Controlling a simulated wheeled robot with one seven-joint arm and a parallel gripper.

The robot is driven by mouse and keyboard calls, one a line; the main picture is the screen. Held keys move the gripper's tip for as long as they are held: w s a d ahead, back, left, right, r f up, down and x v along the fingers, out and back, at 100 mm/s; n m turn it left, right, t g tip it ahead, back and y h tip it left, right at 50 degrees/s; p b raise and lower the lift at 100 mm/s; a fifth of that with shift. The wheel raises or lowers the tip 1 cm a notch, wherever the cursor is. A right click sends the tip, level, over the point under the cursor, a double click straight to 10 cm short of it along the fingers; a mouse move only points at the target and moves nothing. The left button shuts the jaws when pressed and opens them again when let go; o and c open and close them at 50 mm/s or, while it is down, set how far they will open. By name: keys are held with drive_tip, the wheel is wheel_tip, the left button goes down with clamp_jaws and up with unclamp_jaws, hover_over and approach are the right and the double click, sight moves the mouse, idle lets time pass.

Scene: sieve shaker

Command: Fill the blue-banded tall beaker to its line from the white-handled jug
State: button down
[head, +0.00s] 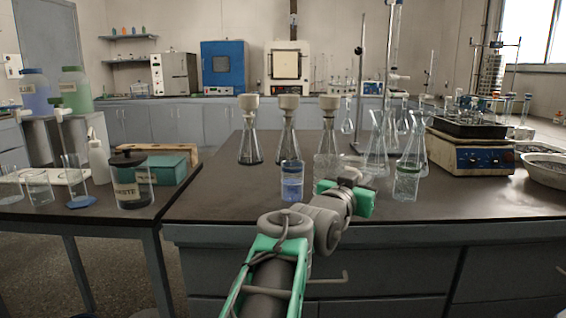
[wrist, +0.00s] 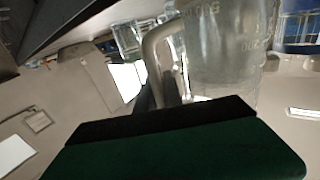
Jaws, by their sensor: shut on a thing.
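The blue-banded tall beaker (head: 291,182) stands upright near the front edge of the dark bench, left of my gripper. Its blue lower part shows, but I cannot tell its liquid level. The clear jug (head: 325,165) is just behind and right of it, partly hidden by my gripper (head: 349,180). In the wrist view, my gripper (wrist: 160,95) is shut on the pale handle (wrist: 156,48) of the jug (wrist: 222,55), whose printed marks look inverted in this rolled view. Blue-marked glass (wrist: 298,30) shows beyond the jug. Whether the jug touches the bench is unclear.
A clear beaker with a greenish band (head: 406,183) stands right of my gripper. Several flasks stand behind, including one tall clear flask (head: 376,150). The sieve shaker (head: 470,145) is at right. A waste jar (head: 131,180) sits on the left table. Bench left of the beaker is clear.

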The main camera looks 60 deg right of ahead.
drive_tip(key=shift+r, duration=0.25)
drive_tip(key=r+n+p, duration=0.1)
drive_tip(key=p, duration=0.1)
drive_tip(key=w+r+p, duration=0.1)
drive_tip(key=p, duration=0.2)
drive_tip(key=shift+r+n, duration=0.1)
drive_tip(key=shift+n, duration=0.3)
drive_tip(key=w+d+r+n+y+p, duration=0.1)
drive_tip(key=w+r+n+p, duration=0.3)
drive_tip(key=p, duration=0.8)
drive_tip(key=shift+w+d+r+p, duration=0.25)
drive_tip(key=shift+r+p, duration=0.1)
drive_tip(key=shift+r, duration=0.05)
drive_tip(key=shift+w+d+r+n+p, duration=0.15)
drive_tip(key=shift+r+n+p, duration=0.3)
drive_tip(key=shift+p, duration=0.4)
drive_tip(key=shift+w+r+p, duration=0.25)
drive_tip(key=shift+r+p, duration=0.2)
drive_tip(key=shift+p, duration=0.3)
